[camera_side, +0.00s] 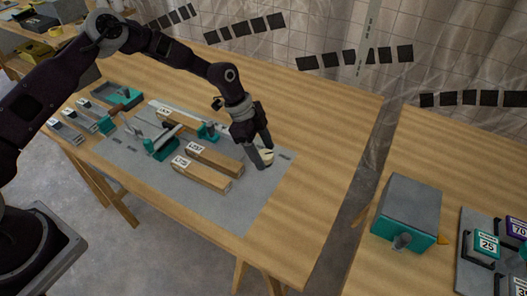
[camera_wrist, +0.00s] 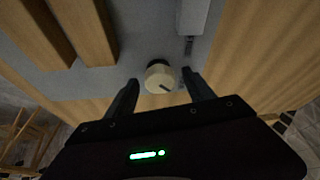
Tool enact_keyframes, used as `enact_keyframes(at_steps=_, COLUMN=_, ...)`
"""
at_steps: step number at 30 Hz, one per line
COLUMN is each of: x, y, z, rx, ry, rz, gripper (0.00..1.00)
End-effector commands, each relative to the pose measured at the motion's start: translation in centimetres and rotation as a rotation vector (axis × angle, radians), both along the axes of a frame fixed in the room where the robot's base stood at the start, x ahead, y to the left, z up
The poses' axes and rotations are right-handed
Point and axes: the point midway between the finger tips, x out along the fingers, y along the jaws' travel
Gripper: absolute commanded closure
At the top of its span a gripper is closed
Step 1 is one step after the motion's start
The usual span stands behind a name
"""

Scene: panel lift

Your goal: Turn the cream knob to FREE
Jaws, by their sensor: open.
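The cream knob (camera_wrist: 159,78) shows in the wrist view between the fingertips of my gripper (camera_wrist: 158,82). It is round and pale, with a dark mark near its lower right edge. In the side view the knob (camera_side: 266,157) sits at the right end of the grey panel (camera_side: 230,208). My gripper (camera_side: 262,150) points down at it there and partly hides it. The fingers are open, one on each side of the knob, and I see gaps between them and it. I cannot read a FREE label in either view.
Wooden blocks with white labels (camera_side: 200,174) lie on the panel left of the knob. Teal fixtures (camera_side: 160,146) stand further left. A grey and teal box (camera_side: 408,212) is on a second table at right. Bare wood (camera_side: 320,130) lies right of the panel.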

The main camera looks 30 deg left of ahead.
Motion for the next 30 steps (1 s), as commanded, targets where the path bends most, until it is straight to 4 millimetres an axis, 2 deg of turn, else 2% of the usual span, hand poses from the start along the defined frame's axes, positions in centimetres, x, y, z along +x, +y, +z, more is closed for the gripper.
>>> enact_keyframes(at_steps=8, x=0.01, y=-0.22, z=-0.46, rx=0.0, ry=0.0, rz=0.0, gripper=0.38)
enact_keyframes(at_steps=11, x=0.01, y=-0.21, z=-0.44, rx=0.0, ry=0.0, rz=0.0, gripper=0.54)
enact_keyframes(at_steps=18, x=0.01, y=-0.2, z=-0.43, rx=0.0, ry=0.0, rz=0.001, gripper=1.0)
enact_keyframes(at_steps=25, x=-0.03, y=-0.21, z=-0.37, rx=0.001, ry=0.0, rz=0.022, gripper=1.0)
enact_keyframes(at_steps=30, x=-0.1, y=-0.23, z=-0.38, rx=0.001, ry=0.0, rz=0.097, gripper=1.0)
